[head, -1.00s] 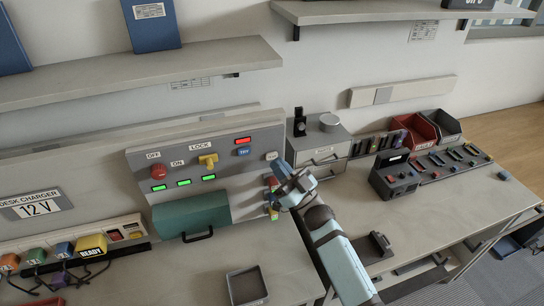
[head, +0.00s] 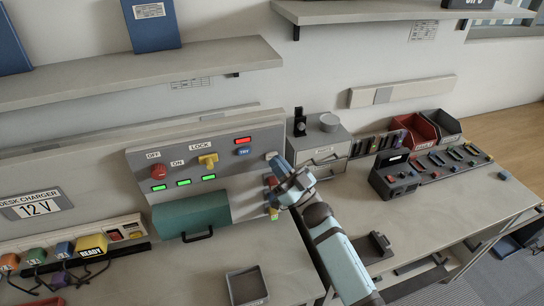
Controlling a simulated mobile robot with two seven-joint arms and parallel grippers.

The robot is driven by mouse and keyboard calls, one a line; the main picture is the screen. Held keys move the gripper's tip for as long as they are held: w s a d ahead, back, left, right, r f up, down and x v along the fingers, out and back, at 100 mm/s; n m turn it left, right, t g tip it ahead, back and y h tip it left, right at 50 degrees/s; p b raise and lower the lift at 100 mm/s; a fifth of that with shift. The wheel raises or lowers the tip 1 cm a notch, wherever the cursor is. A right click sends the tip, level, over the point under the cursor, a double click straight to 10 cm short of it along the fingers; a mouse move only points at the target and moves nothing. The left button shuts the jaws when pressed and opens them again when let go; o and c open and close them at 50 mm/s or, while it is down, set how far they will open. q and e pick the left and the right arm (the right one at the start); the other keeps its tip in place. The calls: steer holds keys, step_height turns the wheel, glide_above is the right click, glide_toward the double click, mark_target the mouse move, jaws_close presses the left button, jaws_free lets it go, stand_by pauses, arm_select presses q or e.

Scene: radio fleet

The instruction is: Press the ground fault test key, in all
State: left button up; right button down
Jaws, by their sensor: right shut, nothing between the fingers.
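The grey control panel (head: 222,150) stands upright at the back of the bench. A blue piece marked TRY (head: 244,151) sits under a lit red lamp (head: 243,140). A pale round key (head: 271,155) is at the panel's upper right; its lettering cannot be read, so I cannot tell for sure which is the ground fault test key. My right gripper (head: 277,165) is shut and empty, its tips at the pale key and partly covering it. I cannot tell whether they touch. My left gripper is not in view.
The panel also bears a red OFF knob (head: 158,171), a yellow LOCK handle (head: 208,161) and several lit green lamps. A teal box (head: 190,215) sits below. Coloured pieces beside my gripper are partly hidden. An empty dark tray (head: 247,287) lies in front.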

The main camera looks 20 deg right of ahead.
steer(key=shift+w, duration=0.4)
stand_by(0.6)
steer(key=shift+s, duration=0.15)
steer(key=shift+s+p, duration=0.3)
steer(key=shift+s, duration=0.35)
steer(key=s+p, duration=0.2)
steer(key=s, duration=0.3)
steer(key=shift+d, duration=0.1)
stand_by(0.4)
steer(key=shift+f, duration=0.1)
stand_by(0.5)
